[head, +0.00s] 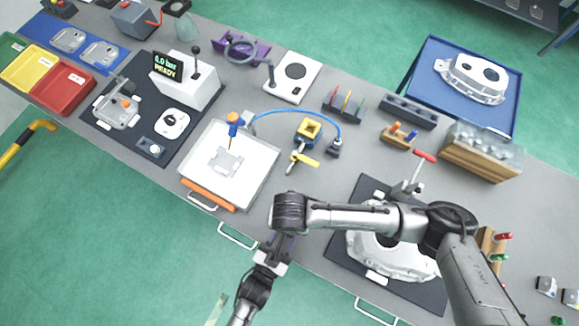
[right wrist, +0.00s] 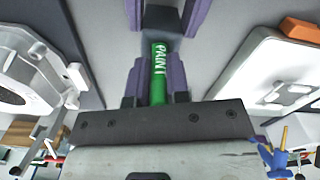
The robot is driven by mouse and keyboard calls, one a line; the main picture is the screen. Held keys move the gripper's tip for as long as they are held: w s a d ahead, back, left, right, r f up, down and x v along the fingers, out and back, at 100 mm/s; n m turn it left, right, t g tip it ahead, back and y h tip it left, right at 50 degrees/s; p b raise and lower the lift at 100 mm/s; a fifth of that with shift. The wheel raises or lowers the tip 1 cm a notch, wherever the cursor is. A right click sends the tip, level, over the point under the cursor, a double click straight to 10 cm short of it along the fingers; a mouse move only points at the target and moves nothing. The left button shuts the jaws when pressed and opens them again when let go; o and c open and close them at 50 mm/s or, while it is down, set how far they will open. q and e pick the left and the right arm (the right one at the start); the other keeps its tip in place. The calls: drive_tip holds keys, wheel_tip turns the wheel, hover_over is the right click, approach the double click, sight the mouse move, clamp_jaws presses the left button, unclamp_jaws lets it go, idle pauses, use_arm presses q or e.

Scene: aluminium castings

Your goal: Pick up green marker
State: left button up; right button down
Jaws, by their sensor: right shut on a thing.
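The green marker (right wrist: 158,75), lettered "PAINT", is in the middle of the right wrist view. My right gripper (right wrist: 157,92) is shut on it, with a purple finger on each side. A second pair of purple fingers, my left gripper (right wrist: 163,34), faces it from the top of that view. Those fingers stand wider apart than the marker, with a dark block between them. In the head view the two hands meet near the front table edge, where my left gripper (head: 280,245) shows below my right wrist. The marker cannot be made out there.
A white casting (head: 368,258) on a dark mat lies right of the hands. A white tray (head: 262,165) with an orange handle lies to the left. Green floor is in front.

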wheel_tip(320, 180, up, 10)
drive_tip(key=shift+r, duration=0.1)
idle(0.4)
use_arm(q)
drive_tip(key=o, duration=1)
